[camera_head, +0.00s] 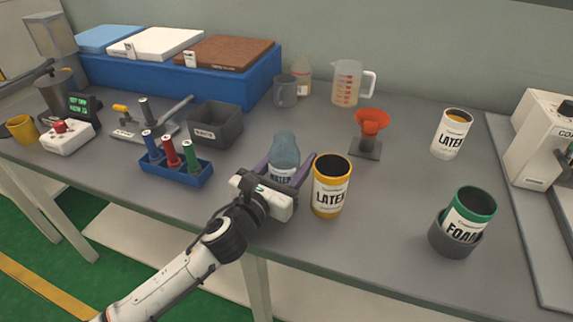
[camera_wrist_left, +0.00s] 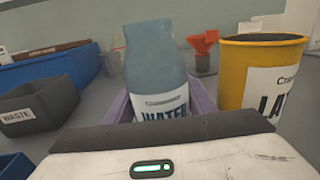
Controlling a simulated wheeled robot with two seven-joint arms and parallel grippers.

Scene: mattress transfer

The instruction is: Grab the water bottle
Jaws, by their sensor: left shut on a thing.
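The water bottle (camera_head: 284,153) is blue-grey with a white label and stands upright on the grey table. In the left wrist view the bottle (camera_wrist_left: 156,62) is in the middle, its label partly hidden by the gripper body. My left gripper (camera_head: 288,168) has its purple fingers on either side of the bottle and is shut on it. The fingers also show in the left wrist view (camera_wrist_left: 160,98). Whether the bottle touches the table is hidden. My right gripper is not in view.
A yellow latex can (camera_head: 331,186) stands close to the right of the bottle. A grey waste bin (camera_head: 216,124) and a blue rack (camera_head: 176,169) with several small bottles are to the left. A red funnel (camera_head: 370,124) on a stand is behind the can.

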